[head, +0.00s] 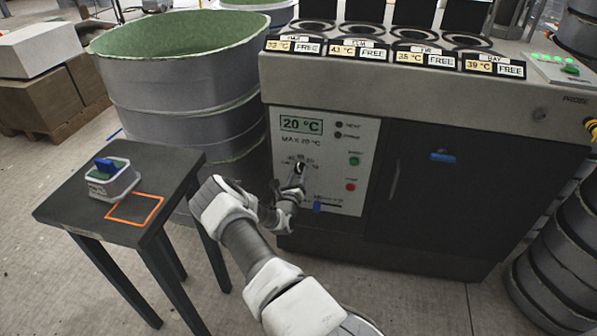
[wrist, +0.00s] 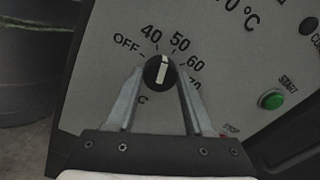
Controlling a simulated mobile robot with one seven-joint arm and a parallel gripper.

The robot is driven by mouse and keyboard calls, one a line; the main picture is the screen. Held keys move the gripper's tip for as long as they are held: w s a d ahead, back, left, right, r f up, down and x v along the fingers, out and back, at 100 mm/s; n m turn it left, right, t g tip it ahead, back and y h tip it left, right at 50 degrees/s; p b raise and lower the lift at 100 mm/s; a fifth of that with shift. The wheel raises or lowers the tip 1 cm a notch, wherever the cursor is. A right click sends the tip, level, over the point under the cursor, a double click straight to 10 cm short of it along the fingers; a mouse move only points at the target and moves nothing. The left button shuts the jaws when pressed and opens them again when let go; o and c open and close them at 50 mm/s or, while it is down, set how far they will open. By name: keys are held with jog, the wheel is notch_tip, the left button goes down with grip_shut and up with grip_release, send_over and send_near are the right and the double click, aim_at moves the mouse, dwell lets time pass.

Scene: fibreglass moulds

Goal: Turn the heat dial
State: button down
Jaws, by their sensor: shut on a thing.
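The heat dial (wrist: 158,74) is a round black knob with a white pointer bar, on the pale control panel (head: 335,135). Its scale reads OFF, 40, 50, 60, 70 in the wrist view. The pointer's upper end lies between the 40 and 50 marks. My gripper (wrist: 159,80) is shut on the dial, one finger on each side of it. In the head view my gripper (head: 296,178) reaches the panel and partly covers the dial (head: 300,168). The display (head: 301,124) above reads 20 °C.
A green START button (wrist: 271,99) lies right of the dial; a red button (head: 350,187) sits below it. A dark cabinet door (head: 425,185) is to the right. A small table (head: 60,205) with a container (head: 112,182) stands left, near large grey drums (head: 190,100).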

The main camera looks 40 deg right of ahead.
jog(key=shift+m+p, duration=0.5)
jog(key=shift+m, duration=1.2)
jog(key=shift+c, duration=1.4)
grip_release()
jog(key=p+v, duration=0.3)
jog(key=v, duration=1.4)
jog(key=shift+a, duration=0.25)
jog(key=shift+s, duration=0.1)
